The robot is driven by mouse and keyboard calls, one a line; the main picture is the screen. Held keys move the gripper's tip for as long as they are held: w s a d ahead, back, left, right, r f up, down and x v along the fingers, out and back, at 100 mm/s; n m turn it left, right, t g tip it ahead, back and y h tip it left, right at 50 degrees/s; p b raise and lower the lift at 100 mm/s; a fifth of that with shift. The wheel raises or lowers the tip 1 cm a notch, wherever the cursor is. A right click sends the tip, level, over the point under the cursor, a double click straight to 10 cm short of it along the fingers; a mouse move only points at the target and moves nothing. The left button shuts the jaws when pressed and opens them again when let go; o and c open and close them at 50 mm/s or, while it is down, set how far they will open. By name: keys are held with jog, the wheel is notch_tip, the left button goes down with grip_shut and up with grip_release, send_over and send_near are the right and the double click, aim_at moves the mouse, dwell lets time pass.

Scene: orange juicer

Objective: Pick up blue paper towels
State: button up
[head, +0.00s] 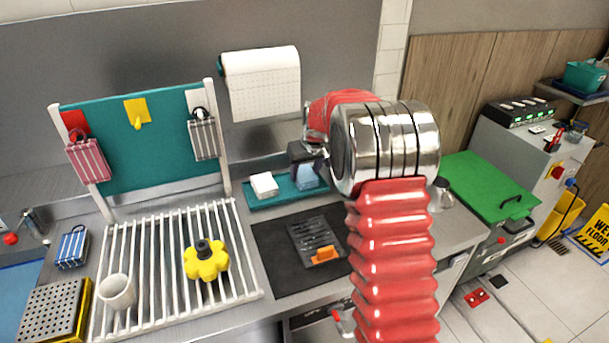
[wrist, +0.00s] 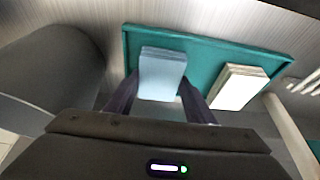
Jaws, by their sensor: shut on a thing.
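The blue paper towels (head: 308,177) are a light blue stack on the right part of a teal tray (head: 262,203). They also show in the wrist view (wrist: 161,76), between the two dark fingers. My gripper (head: 306,164) is at the stack from above and is shut on it; it also shows in the wrist view (wrist: 160,100). The stack appears to be still within the tray; I cannot tell whether it is lifted. My gripper hides part of the stack in the head view. A white stack (head: 264,185) lies apart from it on the tray.
A black mat (head: 274,263) with a grey grater-like tool (head: 314,240) lies in front of the tray. A paper roll (head: 262,84) hangs on the wall behind.

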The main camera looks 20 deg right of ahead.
aim_at(305, 174)
notch_tip(305, 174, up, 10)
dwell(0.6)
jog(key=o, duration=0.5)
jog(key=c, duration=0.4)
